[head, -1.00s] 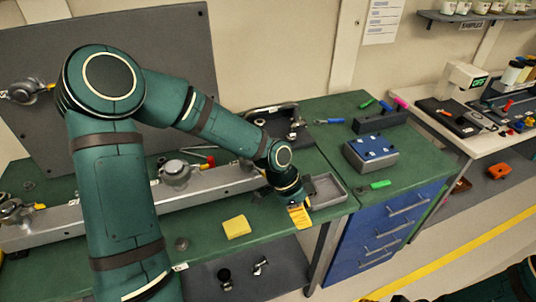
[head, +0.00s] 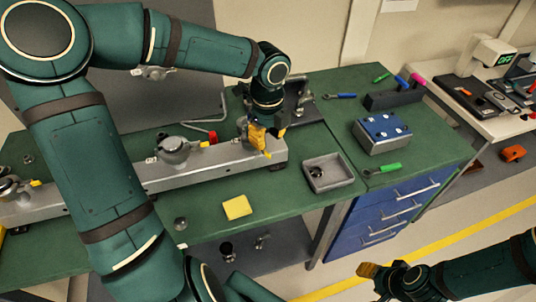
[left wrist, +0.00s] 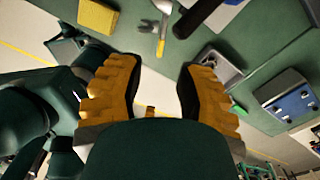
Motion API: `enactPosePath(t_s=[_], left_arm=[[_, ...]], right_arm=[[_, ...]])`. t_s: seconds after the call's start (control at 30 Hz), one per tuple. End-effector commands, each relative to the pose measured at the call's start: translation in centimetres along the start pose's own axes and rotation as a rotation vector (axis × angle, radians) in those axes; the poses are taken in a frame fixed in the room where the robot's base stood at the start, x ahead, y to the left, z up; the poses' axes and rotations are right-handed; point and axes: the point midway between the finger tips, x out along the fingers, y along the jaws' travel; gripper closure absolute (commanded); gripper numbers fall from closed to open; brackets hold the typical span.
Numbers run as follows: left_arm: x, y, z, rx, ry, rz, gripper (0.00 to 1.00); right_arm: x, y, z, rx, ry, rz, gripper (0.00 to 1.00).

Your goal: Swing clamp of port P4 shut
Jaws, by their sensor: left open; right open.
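A grey rail (head: 215,178) lies across the green bench and carries round ports. One port (head: 175,150) sits mid-rail, and another (head: 12,188) with a yellow-tipped handle is at the left. No P4 label is readable. My left gripper (head: 262,143) is over the rail's right end and hides what is there. In the left wrist view its open yellow fingers (left wrist: 158,68) have a gap between them. A grey forked piece with a yellow handle (left wrist: 160,46), seemingly a clamp, shows beyond the fingertips, apart from them. My right gripper (head: 372,271) is open and empty, low over the floor.
A yellow sponge (head: 237,207) and a grey tray (head: 328,172) lie in front of the rail. A blue-topped box (head: 383,130) and green-handled tool (head: 382,169) are to the right. A red-tipped bent rod (head: 212,137) lies behind the rail. A dark upright board is behind.

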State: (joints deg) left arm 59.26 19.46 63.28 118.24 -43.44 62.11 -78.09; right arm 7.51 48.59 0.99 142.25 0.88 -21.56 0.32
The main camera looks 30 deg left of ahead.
Motion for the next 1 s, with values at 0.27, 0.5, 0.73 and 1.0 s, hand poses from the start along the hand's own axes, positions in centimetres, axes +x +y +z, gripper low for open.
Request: enactPosePath(t_s=[0.27,0.5,0.73,1.0], left_arm=[[4.7,0.0,-0.1,0.001,0.004,0.001,0.64],[6.0,0.0,-0.1,0.000,0.002,-0.001,0.64],[6.0,0.0,-0.1,0.000,0.001,-0.001,0.64],[6.0,0.0,-0.1,0.000,0.001,-0.001,1.00]], right_arm=[[1.4,0.5,0.3,-0.002,-0.005,0.001,0.54],[1.7,0.6,0.6,-0.003,-0.009,0.001,0.54],[1.6,0.6,0.6,-0.004,-0.010,0.000,0.54],[1.6,0.6,0.6,-0.004,-0.009,0.000,0.54]])
